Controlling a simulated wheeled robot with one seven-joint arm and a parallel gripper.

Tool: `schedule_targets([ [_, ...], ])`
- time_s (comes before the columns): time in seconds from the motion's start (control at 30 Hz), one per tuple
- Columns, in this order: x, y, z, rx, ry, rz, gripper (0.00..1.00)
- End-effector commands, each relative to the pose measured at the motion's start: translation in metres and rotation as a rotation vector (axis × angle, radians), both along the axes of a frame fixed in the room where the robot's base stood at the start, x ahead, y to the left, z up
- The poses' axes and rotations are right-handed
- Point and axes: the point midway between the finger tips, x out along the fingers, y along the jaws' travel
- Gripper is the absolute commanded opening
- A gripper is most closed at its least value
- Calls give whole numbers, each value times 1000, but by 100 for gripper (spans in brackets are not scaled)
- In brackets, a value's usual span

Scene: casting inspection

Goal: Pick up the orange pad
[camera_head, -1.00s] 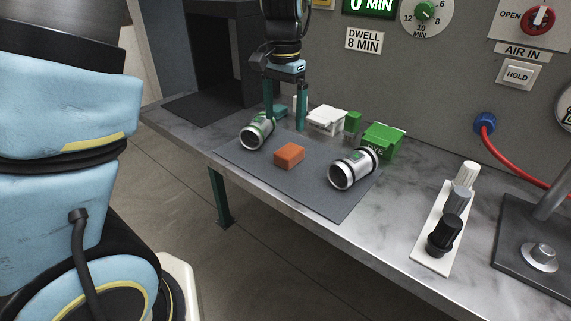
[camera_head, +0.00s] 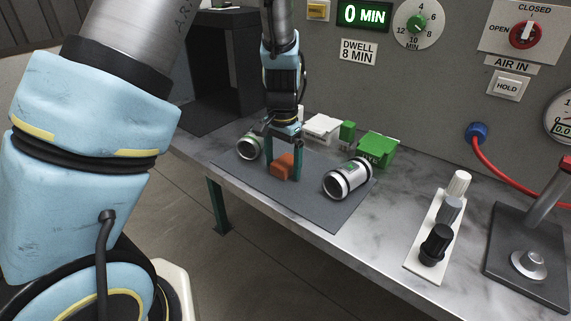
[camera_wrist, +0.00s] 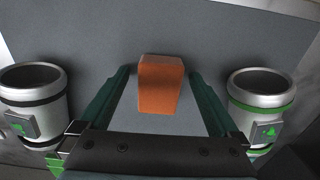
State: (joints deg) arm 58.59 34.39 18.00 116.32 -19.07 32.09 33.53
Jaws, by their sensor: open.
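The orange pad (camera_head: 283,168) is a small block on the grey mat (camera_head: 318,212), between two silver cylinders. In the wrist view the pad (camera_wrist: 160,84) lies between the two green fingers, nearer their tips, with a gap on each side. My gripper (camera_head: 283,172) is open and reaches down over the pad in the head view. In the wrist view my gripper (camera_wrist: 160,76) holds nothing. One finger partly hides the pad in the head view.
A green box (camera_head: 377,148), a white box (camera_head: 322,128) and a small green block (camera_head: 347,131) are behind. The mat's front is clear.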

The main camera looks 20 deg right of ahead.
Motion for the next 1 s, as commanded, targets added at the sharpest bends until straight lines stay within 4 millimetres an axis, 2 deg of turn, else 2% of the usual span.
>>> schedule_targets([
  [0.2, 0, 0, 0, -1, 0, 0, 95],
  [1.0, 0, 0, 0, -1, 0, 0, 5],
])
